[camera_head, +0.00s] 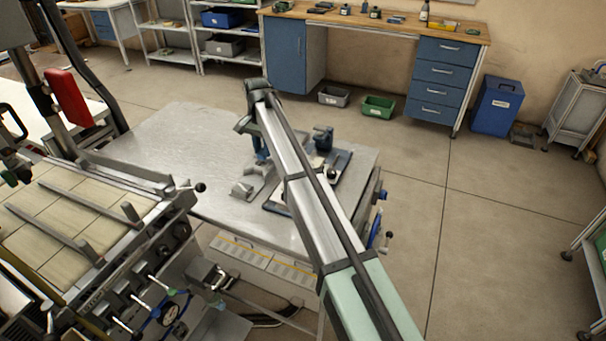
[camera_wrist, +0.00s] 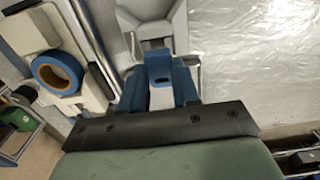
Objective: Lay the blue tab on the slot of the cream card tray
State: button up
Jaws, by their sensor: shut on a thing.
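In the wrist view my gripper (camera_wrist: 159,76) is shut on a small blue piece, taken to be the blue tab (camera_wrist: 158,62), in front of a grey fixture (camera_wrist: 153,28). Whether the tab touches the fixture is unclear. To the left lies a cream holder (camera_wrist: 22,36), perhaps the cream card tray, with a blue reel (camera_wrist: 57,72) on it. I cannot make out its slot. In the head view my gripper (camera_head: 261,160) is low over the metal table, beside the grey fixture (camera_head: 246,187); my arm hides much of the holder's area.
The metal table (camera_head: 185,140) is bare on the left and far side. A dark blue upright object (camera_head: 322,136) stands right of my arm. A machine with a tiled bed (camera_head: 75,210) stands close on the left. A workbench (camera_head: 400,30) is far off.

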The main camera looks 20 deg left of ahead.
aim_at(263, 152)
jog(key=shift+r, duration=1.65)
jog(key=shift+w+d, duration=0.1)
jog(key=shift+w+d+r, duration=1.7)
jog(key=shift+d+r, duration=0.05)
jog(key=shift+d, duration=1.9)
jog(key=shift+w+d+r, duration=1.65)
jog(key=shift+d+r, duration=0.1)
jog(key=shift+d, duration=1.85)
notch_tip(263, 152, down, 10)
jog(key=shift+r, duration=0.15)
jog(key=shift+f, duration=0.6)
jog(key=o, duration=0.9)
